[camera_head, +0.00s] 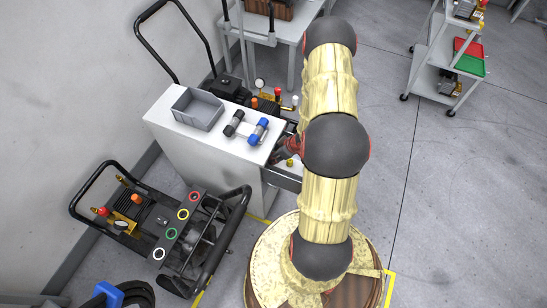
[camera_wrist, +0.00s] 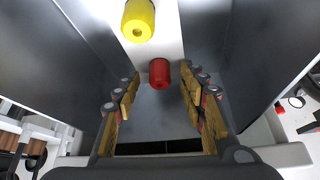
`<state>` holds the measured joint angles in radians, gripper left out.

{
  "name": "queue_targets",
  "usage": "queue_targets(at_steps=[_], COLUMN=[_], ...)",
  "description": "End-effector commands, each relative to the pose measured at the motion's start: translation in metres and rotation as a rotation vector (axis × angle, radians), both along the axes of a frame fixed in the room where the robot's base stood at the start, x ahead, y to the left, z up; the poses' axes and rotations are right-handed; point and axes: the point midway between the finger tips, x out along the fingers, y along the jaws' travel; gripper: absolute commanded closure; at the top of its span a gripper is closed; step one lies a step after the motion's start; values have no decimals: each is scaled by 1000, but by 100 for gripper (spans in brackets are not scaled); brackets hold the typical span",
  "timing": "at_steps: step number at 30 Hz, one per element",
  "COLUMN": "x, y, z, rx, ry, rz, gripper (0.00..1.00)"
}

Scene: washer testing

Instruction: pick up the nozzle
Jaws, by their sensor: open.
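Two small cylinders that look like nozzles lie in an open drawer in the wrist view. The red nozzle (camera_wrist: 159,74) is between and slightly beyond my fingertips, apart from both fingers. The yellow nozzle (camera_wrist: 138,21) is farther up, at the top edge, with a hole in its near end. My gripper (camera_wrist: 159,83) is open and empty, its fingers on either side of the red nozzle's line. In the head view a small yellow piece (camera_head: 290,162) shows in the drawer (camera_head: 287,179). My arm hides much of the drawer there, and the red nozzle cannot be made out.
The drawer's dark walls (camera_wrist: 240,60) rise close on both sides of my gripper. A black-framed machine (camera_head: 175,222) stands at the left. Open floor lies to the right.

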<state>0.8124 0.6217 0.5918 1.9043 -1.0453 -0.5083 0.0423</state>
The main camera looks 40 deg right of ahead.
Motion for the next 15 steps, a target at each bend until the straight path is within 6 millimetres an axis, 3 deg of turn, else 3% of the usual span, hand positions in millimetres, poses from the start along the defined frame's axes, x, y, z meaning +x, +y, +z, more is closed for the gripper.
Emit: queue_targets(at_steps=[15], x=[0], y=[0], z=[1], rx=[0], ry=[0], rz=[0], gripper=[84])
